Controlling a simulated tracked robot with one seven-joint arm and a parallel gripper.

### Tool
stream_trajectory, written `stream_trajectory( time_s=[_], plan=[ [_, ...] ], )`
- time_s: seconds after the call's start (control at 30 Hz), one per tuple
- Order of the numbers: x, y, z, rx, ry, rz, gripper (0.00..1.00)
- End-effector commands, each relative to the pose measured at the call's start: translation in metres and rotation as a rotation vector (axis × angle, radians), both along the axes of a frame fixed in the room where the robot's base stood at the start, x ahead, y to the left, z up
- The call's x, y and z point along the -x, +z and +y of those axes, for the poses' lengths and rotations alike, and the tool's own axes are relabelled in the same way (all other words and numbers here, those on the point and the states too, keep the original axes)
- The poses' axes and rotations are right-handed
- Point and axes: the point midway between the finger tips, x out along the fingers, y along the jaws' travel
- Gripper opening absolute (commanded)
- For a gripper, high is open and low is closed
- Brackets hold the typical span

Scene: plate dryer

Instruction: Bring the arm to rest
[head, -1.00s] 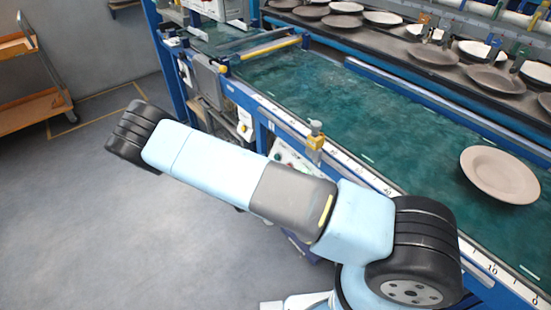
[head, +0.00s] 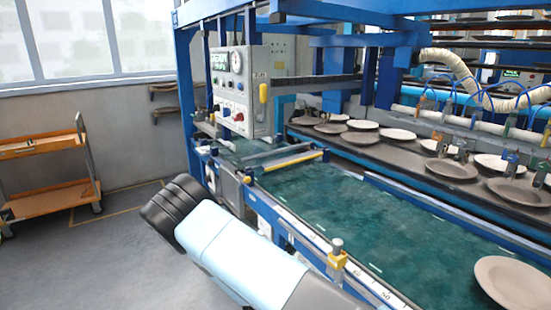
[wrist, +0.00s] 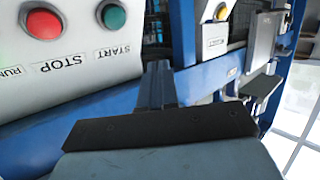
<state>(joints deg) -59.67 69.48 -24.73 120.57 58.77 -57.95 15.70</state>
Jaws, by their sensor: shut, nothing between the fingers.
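My gripper (wrist: 158,72) shows in the wrist view as dark fingers pressed together, with nothing between them. It is close to a light panel (wrist: 75,60) with a red STOP button (wrist: 43,24) and a green START button (wrist: 114,17). Whether it touches the panel or the blue frame behind cannot be told. In the head view, part of my light blue and grey arm (head: 240,255) crosses the lower left in front of the conveyor. My gripper is out of sight there.
The green conveyor (head: 340,207) has a beige plate (head: 512,285) at its right. Several plates lie on the dark belt (head: 372,153) behind. A control box (head: 236,90) stands at the far end. An orange trolley (head: 48,203) is at left. Grey floor beside it is clear.

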Motion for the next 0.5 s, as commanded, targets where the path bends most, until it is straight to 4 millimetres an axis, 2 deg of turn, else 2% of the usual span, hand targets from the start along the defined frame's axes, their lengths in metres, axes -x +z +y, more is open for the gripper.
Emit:
stream_trajectory(
  time_s=[0.03, 0.2, 0.5],
  plan=[
    [-0.005, 0.010, -0.001, -0.034, -0.016, 0.029, 0.00],
    [-0.014, 0.035, -0.001, -0.129, -0.040, 0.133, 0.00],
    [-0.022, 0.092, -0.003, -0.284, -0.044, 0.293, 0.00]
  ],
)
